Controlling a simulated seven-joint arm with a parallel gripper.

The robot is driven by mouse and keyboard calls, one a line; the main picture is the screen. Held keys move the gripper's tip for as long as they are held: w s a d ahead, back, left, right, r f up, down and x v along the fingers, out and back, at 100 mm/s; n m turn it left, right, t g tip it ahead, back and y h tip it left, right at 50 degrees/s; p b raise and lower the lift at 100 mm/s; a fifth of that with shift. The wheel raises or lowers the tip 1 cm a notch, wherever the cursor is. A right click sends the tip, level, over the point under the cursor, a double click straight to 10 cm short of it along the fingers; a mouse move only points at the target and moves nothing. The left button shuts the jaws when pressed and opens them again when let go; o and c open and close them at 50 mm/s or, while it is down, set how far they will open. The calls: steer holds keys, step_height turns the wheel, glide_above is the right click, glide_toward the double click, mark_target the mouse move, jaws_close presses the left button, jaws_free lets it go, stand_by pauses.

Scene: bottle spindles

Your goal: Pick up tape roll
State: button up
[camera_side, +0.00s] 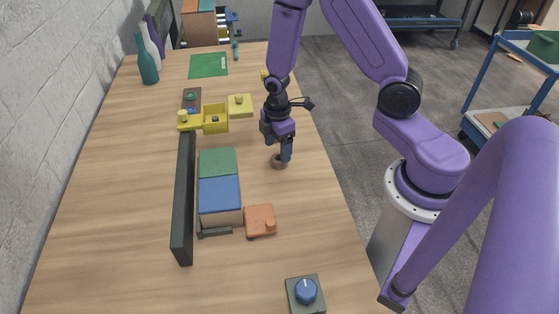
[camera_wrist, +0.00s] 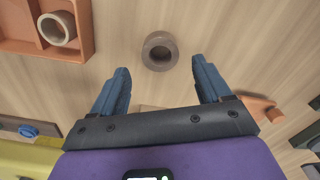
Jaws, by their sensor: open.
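A small grey-brown ring, which looks like the tape roll (camera_side: 279,164), lies flat on the wooden table close below my gripper (camera_side: 286,158). In the wrist view the tape roll (camera_wrist: 148,52) is at the top middle, its hole facing the camera. My gripper (camera_wrist: 163,78) is open and empty there. The roll is just beyond the fingertips and roughly centred between them, with no finger around it. In the side view the fingers hide part of the roll's surroundings, and the exact height of the gripper above it is hard to tell.
An orange tray (camera_wrist: 88,50) with a tan ring (camera_wrist: 45,32) is left of the roll in the wrist view. The side view shows a blue-and-green block (camera_side: 220,195), a dark upright panel (camera_side: 184,205), yellow boxes (camera_side: 215,118) and a blue knob (camera_side: 306,290). The right table edge is close.

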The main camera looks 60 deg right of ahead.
mark_target(279, 157)
steer(key=shift+s+d+f, duration=0.1)
steer(key=shift+f, duration=2.1)
steer(key=c, duration=1.1)
